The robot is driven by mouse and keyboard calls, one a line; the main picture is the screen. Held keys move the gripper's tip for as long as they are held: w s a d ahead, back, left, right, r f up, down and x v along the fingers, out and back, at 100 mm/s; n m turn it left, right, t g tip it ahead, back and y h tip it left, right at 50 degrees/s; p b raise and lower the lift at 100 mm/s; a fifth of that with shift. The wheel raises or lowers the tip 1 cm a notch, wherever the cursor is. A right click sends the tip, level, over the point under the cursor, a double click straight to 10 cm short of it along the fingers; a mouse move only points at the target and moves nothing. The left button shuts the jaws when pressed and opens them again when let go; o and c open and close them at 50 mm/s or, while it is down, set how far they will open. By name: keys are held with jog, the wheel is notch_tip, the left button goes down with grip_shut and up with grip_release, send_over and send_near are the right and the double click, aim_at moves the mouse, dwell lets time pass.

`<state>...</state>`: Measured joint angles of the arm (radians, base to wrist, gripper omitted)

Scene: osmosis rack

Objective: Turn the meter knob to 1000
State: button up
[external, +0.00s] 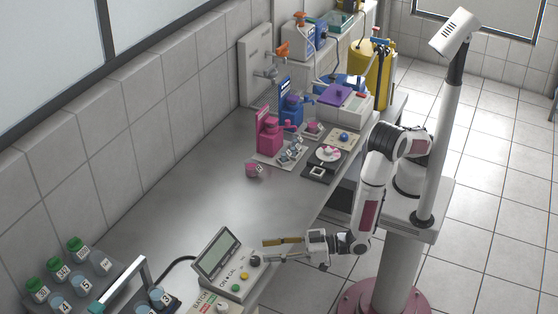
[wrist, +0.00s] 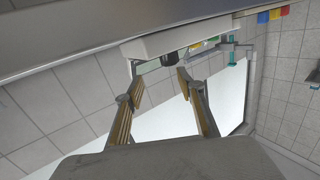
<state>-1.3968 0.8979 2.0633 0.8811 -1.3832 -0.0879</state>
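The meter (external: 238,287) is a light box with a tilted grey-green screen, a yellow and a green button, and a dark round knob (external: 255,261). My gripper (external: 264,249) is open and level beside the meter, its fingertips close to the knob. In the wrist view, the meter's pale body (wrist: 150,45) is at the top, and the black knob (wrist: 170,57) shows beyond the gap between the fingertips of my gripper (wrist: 159,70), nearer the right finger. Contact with the knob cannot be told. The dial markings are not readable.
A rack (external: 85,297) with green-capped bottles and numbered beakers stands left of the meter. A second device (external: 208,303) marked "BATCH" is in front of it. The middle of the bench (external: 190,200) is clear. Pink and blue bottles stand farther back.

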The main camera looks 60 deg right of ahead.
aim_at(256, 258)
jog(key=shift+s+a+f+n+t, duration=0.1)
jog(key=shift+s+f, duration=0.15)
jog(key=shift+s, duration=0.3)
jog(key=shift+s+a+f+n+t, duration=0.1)
jog(key=shift+s+f, duration=0.2)
jog(key=shift+s, duration=0.3)
jog(key=shift+s+f+n+t, duration=0.1)
jog(key=shift+s+f, duration=0.15)
jog(key=shift+s, duration=0.3)
jog(key=shift+w, duration=0.1)
jog(key=shift+x, duration=3.85)
jog(key=shift+a+r, duration=0.1)
jog(key=shift+a, duration=0.05)
grip_shut()
